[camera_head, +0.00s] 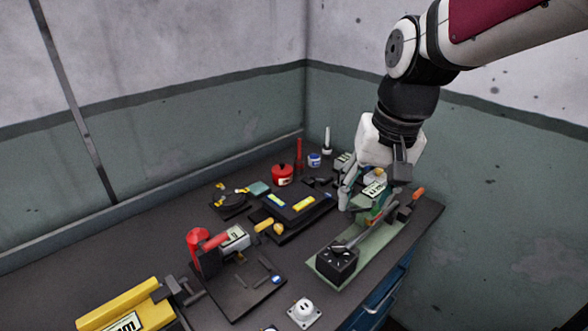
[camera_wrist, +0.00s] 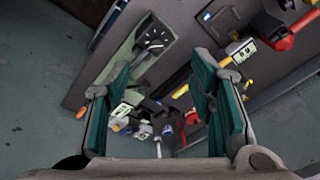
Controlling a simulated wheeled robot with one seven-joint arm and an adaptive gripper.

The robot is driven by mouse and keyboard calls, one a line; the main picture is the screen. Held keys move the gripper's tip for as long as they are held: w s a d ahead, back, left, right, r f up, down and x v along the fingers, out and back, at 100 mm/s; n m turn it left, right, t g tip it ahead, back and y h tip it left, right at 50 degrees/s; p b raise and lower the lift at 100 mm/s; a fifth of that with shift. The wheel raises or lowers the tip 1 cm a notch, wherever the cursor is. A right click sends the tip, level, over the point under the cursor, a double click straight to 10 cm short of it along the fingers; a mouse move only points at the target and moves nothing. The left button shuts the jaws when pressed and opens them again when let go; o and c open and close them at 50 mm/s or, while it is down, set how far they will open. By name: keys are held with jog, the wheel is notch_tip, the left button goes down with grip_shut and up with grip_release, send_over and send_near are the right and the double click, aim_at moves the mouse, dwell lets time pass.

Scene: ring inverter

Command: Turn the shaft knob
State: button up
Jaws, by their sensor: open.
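A green base plate (camera_head: 360,252) on the bench's right side carries a black box with a round dial (camera_head: 337,262), a grey shaft (camera_head: 372,228) and a labelled unit (camera_head: 375,190). An orange-tipped handle (camera_head: 418,193) is at its far end. I cannot tell which part is the shaft knob. My gripper (camera_head: 374,197) is open above the far part of this assembly, and its fingers partly hide it. In the wrist view my gripper (camera_wrist: 160,64) has its pads wide apart with nothing held; the dial box (camera_wrist: 154,40) and orange tip (camera_wrist: 81,112) show beyond it.
A black tray (camera_head: 297,222), a red pot (camera_head: 282,175) and a yellow device (camera_head: 120,305) also crowd the bench. A white socket (camera_head: 304,312) is at the front edge. Walls close the back and right.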

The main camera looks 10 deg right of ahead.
jog(key=m+g+p, duration=0.1)
jog(key=m+g, duration=0.1)
send_near(338, 247)
jog(key=shift+h, duration=0.4)
jog(key=f, duration=0.6)
jog(key=f+p, duration=0.1)
jog(key=f, duration=0.2)
jog(key=shift+w+a+f, duration=0.15)
jog(key=shift+a+f, duration=0.15)
jog(key=c, duration=1.2)
